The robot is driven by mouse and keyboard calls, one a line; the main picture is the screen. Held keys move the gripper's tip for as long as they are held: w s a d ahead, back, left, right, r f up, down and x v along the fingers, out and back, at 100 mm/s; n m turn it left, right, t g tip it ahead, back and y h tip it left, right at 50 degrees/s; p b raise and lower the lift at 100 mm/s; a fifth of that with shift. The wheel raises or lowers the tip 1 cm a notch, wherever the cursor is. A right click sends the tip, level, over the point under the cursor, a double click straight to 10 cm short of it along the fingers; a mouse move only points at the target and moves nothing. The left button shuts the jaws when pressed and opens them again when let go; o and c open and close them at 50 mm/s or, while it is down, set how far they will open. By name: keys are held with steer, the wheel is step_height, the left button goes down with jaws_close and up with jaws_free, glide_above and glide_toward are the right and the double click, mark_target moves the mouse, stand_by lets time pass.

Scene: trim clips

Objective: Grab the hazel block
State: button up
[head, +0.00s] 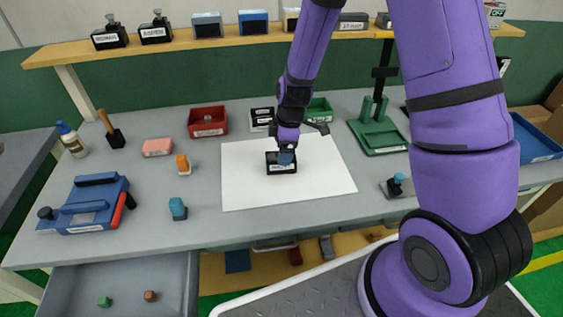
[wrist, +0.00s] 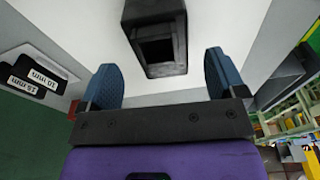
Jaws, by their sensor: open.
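A small brown block (head: 150,296), the closest in colour to hazel, lies in the open drawer at the lower left of the head view. A small green block (head: 105,301) lies to its left, apart from it. My gripper (head: 286,157) is far from both, over the white sheet on the bench. It points down at a black open-topped box (head: 281,169) with a label. In the wrist view my gripper (wrist: 160,70) is open, its blue fingers wide apart. The black box (wrist: 155,45) shows between and beyond them; I cannot tell whether they touch it. No brown block shows in the wrist view.
The drawer (head: 66,285) sticks out below the bench front. A blue clamp-like device (head: 85,208), a teal block (head: 178,208) and an orange piece (head: 183,164) stand left of the white sheet (head: 240,190). A red bin (head: 207,121) is behind. A shelf (head: 75,50) runs above.

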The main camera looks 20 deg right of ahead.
steer(key=shift+a+f, duration=0.15)
steer(key=shift+f, duration=0.75)
steer(key=shift+a+f, duration=0.15)
steer(key=shift+f, duration=0.7)
steer(key=c, duration=1.1)
